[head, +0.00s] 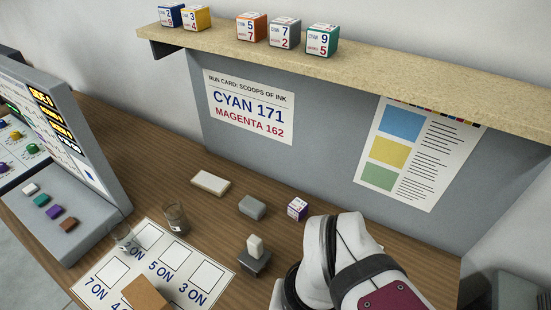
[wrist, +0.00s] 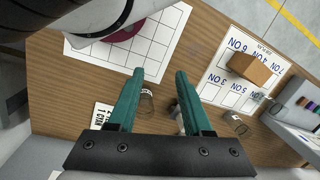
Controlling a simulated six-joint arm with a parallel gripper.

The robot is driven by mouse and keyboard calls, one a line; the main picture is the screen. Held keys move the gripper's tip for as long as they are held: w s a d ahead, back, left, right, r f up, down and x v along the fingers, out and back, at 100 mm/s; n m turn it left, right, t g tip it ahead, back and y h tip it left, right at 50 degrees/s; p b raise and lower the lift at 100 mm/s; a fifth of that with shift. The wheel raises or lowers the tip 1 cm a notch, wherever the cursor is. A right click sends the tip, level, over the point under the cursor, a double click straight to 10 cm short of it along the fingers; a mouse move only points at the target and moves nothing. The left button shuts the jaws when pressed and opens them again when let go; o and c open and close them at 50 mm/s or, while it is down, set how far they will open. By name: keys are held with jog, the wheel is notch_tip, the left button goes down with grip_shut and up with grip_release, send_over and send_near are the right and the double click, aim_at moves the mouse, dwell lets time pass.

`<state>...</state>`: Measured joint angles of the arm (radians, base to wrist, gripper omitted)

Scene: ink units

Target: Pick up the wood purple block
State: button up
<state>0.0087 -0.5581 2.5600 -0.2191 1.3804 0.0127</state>
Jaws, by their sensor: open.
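The purple block (head: 297,209) is a small cube with white labelled faces and purple edges. It stands on the wooden table in the head view, just beyond my arm and right of a grey block (head: 252,208). In the wrist view I cannot make out the purple block; my gripper's dark palm covers the lower part of that picture. My gripper (wrist: 160,72) shows two teal fingers, apart and empty, pointing down over the table. In the head view my arm hides the fingers, so their exact distance from the block cannot be told.
A shelf (head: 340,69) above holds several coloured cubes. Left of the block lie a white bar (head: 210,183), a glass (head: 175,218) and a white piece on a dark stand (head: 253,269). A number sheet (head: 197,280) bears a brown box (head: 145,294). A grid sheet (wrist: 165,42) lies near my arm.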

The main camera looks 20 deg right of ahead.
jog(key=shift+o, duration=0.2)
jog(key=o, duration=0.6)
jog(key=shift+o, duration=0.2)
jog(key=w+a+m+y, duration=0.2)
jog(key=w+m+y, duration=0.1)
jog(key=w, duration=0.2)
jog(key=m+t+y, duration=0.5)
jog(key=m+t, duration=0.3)
jog(key=m, duration=0.8)
send_near(290, 204)
jog(key=s+a+r, duration=0.5)
jog(key=s+a, duration=0.1)
jog(key=d+f+m+t, duration=0.1)
jog(key=d+f, duration=0.1)
jog(key=w+d+f+m+t+h, duration=0.1)
jog(key=d+f+m, duration=0.1)
jog(key=d, duration=0.1)
jog(key=d+f+m+t+h, duration=0.1)
jog(key=d+f, duration=0.1)
jog(key=shift+w+d+f+m, duration=0.15)
jog(key=shift+d+m, duration=0.05)
jog(key=shift+m, duration=0.1)
jog(key=x, duration=1.5)
jog(key=shift+w+d, duration=0.2)
jog(key=shift+w, duration=0.2)
